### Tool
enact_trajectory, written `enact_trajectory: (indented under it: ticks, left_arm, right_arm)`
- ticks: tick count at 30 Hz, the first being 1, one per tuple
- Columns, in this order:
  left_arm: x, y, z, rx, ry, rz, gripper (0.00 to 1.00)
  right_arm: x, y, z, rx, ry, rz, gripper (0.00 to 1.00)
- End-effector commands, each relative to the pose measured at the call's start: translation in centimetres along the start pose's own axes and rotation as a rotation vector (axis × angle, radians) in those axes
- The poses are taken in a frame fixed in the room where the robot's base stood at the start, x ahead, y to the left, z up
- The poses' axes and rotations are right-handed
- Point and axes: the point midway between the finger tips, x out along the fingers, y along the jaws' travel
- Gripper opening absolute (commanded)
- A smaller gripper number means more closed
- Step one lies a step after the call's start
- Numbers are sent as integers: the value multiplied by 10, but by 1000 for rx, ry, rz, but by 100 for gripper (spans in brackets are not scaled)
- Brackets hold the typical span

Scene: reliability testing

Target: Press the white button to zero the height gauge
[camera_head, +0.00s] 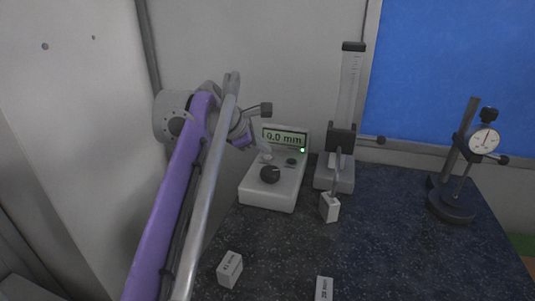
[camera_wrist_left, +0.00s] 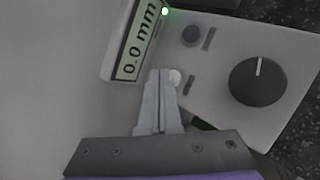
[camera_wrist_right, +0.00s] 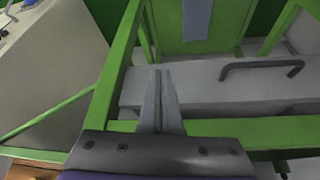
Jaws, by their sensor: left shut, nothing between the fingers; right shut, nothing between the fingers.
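The height gauge's grey control box (camera_head: 266,194) stands on the dark table. Its display (camera_head: 285,138) reads 0.0 mm, with a green light at its corner. The white button (camera_wrist_left: 175,77) shows in the left wrist view, partly hidden by my left fingertips. My left gripper (camera_wrist_left: 160,75) is shut and empty, its tips right beside the button; I cannot tell whether they touch it. In the head view the left gripper (camera_head: 264,150) is over the box by the display. The gauge's column stand (camera_head: 350,100) is right of the box. My right gripper (camera_wrist_right: 158,75) is shut and empty, away from the table.
A black knob (camera_head: 270,174) and a small dark button (camera_wrist_left: 191,35) are on the box. Small white blocks (camera_head: 229,268) lie on the table (camera_head: 380,240). A dial gauge on a stand (camera_head: 484,139) is at the right. Green framing (camera_wrist_right: 112,75) surrounds the right gripper.

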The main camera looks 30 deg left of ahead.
Motion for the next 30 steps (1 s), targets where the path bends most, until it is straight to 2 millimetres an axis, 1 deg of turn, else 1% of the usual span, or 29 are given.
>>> enact_trajectory:
  ticks: [2,14,27,30]
  left_arm:
    - [-4,3,3,0,-1,0,0]
    - [-5,4,4,0,0,0,0]
    - [-34,25,26,0,-2,1,0]
    - [-39,28,29,1,-1,1,0]
  right_arm:
    - [-5,0,-3,0,2,0,0]
    - [-6,0,-4,0,2,0,0]
    - [-39,0,-30,0,20,0,0]
    - [-44,0,-34,0,23,0,0]
